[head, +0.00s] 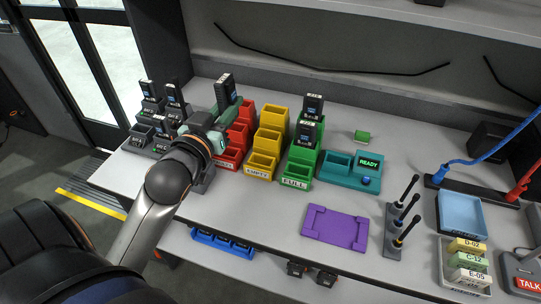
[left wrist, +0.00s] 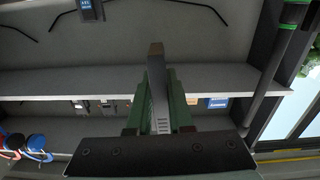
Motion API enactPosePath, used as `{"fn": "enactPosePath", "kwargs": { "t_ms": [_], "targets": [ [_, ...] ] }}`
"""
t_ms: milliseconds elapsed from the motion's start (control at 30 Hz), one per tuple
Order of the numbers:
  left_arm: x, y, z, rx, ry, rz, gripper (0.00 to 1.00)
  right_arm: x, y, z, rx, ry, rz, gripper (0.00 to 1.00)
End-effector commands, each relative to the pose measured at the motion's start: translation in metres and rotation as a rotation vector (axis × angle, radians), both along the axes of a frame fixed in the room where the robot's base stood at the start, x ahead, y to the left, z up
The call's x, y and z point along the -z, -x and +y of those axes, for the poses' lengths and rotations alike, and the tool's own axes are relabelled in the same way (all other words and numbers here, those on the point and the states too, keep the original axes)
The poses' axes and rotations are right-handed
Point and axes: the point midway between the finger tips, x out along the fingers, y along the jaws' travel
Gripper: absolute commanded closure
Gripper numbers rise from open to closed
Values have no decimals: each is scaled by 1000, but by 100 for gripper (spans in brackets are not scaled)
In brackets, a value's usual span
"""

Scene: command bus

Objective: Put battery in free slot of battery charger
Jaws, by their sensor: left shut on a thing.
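My left gripper (head: 220,112) is above the left part of the bench, shut on a black battery (head: 226,91). The battery stands roughly upright above the green fingers, clear of the bench. In the left wrist view the battery (left wrist: 157,85) shows edge-on between the fingers (left wrist: 158,100). The dark battery charger (head: 141,136) is at the bench's left end, left of the gripper. Batteries stand in its two rear bays (head: 150,93). The front left bay looks low and without a tall battery; the front right bay is partly hard to make out. My right gripper is not in view.
Red bins (head: 228,157), yellow bins (head: 262,160) and green bins (head: 298,168) stand right of the gripper; batteries stand in the green ones. A teal tester (head: 337,172) and purple tray (head: 334,228) lie further right. The back wall rises behind the bench.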

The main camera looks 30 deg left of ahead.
Motion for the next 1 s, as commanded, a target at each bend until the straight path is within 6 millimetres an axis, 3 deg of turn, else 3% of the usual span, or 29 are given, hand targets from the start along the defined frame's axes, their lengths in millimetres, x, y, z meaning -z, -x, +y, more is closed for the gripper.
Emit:
{"fn": "enactPosePath", "kwargs": {
  "t_ms": [33, 133, 367, 433, 733, 800, 1000],
  "targets": [
    [5, 2, 10, -8, -19, -5, 100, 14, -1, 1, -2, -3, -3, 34],
    [0, 5, 22, -13, -46, -2, 100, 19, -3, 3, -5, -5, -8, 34],
    [5, -5, 25, -11, -63, -2, 100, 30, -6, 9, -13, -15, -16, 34],
    [10, -15, 23, -10, -63, -3, 100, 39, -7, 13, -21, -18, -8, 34],
    [41, -87, 4, -10, -59, 4, 100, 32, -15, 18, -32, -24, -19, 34],
    [59, -97, 2, -12, -58, 6, 100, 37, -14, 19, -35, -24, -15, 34],
    [85, -119, -4, -12, -60, 3, 100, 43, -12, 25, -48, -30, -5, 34]
  ]
}}
